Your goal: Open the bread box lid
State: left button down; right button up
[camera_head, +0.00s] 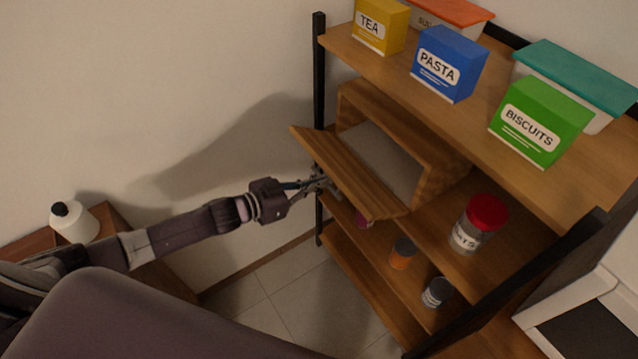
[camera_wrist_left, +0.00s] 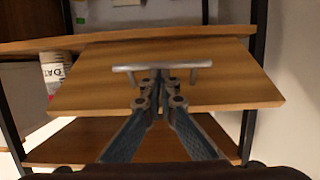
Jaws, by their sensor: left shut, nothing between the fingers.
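The wooden bread box (camera_head: 440,150) sits on the middle shelf board. Its lid (camera_head: 345,170) is swung outward and tilted, with a gap that shows the grey inside. In the left wrist view the lid (camera_wrist_left: 220,90) fills the middle, with a metal bar handle (camera_wrist_left: 135,68) across it. My left gripper (camera_head: 322,182) is at the lid's outer face, on its left side. In the wrist view its fingertips (camera_wrist_left: 160,82) are together at the middle of the handle, with nothing held. Whether they touch the handle I cannot tell. My right gripper is not in view.
A jar with a red lid (camera_head: 480,222) stands right of the box. Smaller jars (camera_head: 402,253) stand on the shelf below. Tea (camera_head: 380,27), pasta (camera_head: 448,65) and biscuits (camera_head: 540,122) boxes are on the top shelf. A black post (camera_head: 319,70) stands close to the lid.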

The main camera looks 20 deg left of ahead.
pick_arm(q)
notch_tip(320, 180, down, 9)
jog(key=s+a+t+h+b, duration=0.1)
jog(key=b, duration=0.9)
jog(key=shift+t+b, duration=0.3)
jog(key=shift+b, duration=0.05)
jog(key=shift+s+f, duration=0.1)
dwell(0.9)
